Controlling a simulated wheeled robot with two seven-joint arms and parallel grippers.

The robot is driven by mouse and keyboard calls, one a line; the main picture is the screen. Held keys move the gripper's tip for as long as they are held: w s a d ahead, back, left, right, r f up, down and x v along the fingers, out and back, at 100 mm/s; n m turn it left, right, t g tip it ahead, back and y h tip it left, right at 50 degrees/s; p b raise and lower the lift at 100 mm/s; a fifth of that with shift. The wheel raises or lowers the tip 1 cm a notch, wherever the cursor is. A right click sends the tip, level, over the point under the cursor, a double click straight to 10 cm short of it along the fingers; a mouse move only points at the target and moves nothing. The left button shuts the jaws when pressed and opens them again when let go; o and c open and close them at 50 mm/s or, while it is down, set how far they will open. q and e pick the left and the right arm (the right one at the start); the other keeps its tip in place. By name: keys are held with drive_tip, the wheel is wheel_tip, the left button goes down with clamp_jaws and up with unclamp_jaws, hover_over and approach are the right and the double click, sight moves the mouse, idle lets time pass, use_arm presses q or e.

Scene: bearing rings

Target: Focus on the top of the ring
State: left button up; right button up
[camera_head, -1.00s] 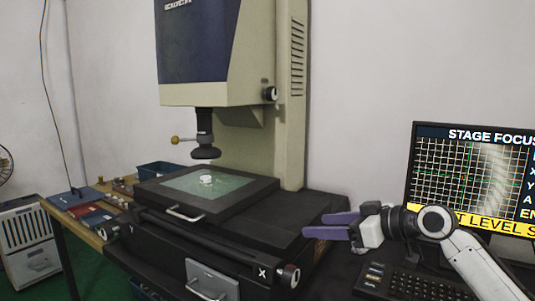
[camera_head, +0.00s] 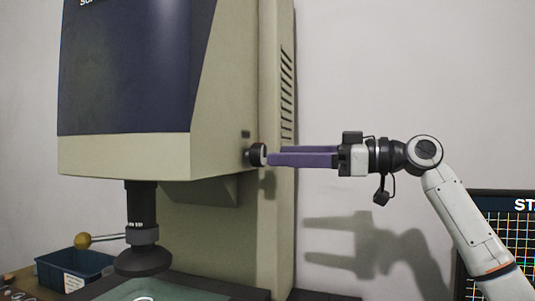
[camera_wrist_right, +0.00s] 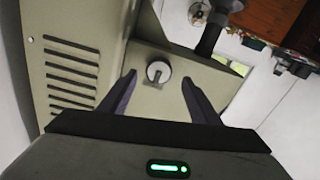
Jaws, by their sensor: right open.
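The ring (camera_head: 145,298) shows only as a pale sliver on the glass stage (camera_head: 125,290) at the bottom edge of the head view. Above it hangs the black lens head (camera_head: 143,260) of the measuring machine. A dark focus knob with a pale face (camera_head: 256,155) sits on the side of the beige machine head; it also shows in the right wrist view (camera_wrist_right: 158,72). My right gripper (camera_head: 273,156), with purple fingers, is open and level at the knob. In the wrist view the knob appears centred between the fingertips (camera_wrist_right: 158,80), with gaps on both sides. My left gripper is out of view.
The machine's beige column (camera_head: 278,220) with vent slots stands just behind the fingers. A brass-coloured ball on a lever (camera_head: 82,240) sticks out left of the lens. A blue bin (camera_head: 75,268) is at lower left.

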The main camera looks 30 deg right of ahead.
sight(256, 155)
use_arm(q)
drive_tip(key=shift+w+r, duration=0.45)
use_arm(e)
drive_tip(key=shift+x, duration=2.3)
drive_tip(key=shift+w+d, duration=0.1)
drive_tip(key=c, duration=1.1)
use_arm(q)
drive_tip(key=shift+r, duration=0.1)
use_arm(e)
drive_tip(key=shift+o, duration=0.2)
use_arm(q)
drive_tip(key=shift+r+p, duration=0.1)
drive_tip(key=shift+p, duration=0.3)
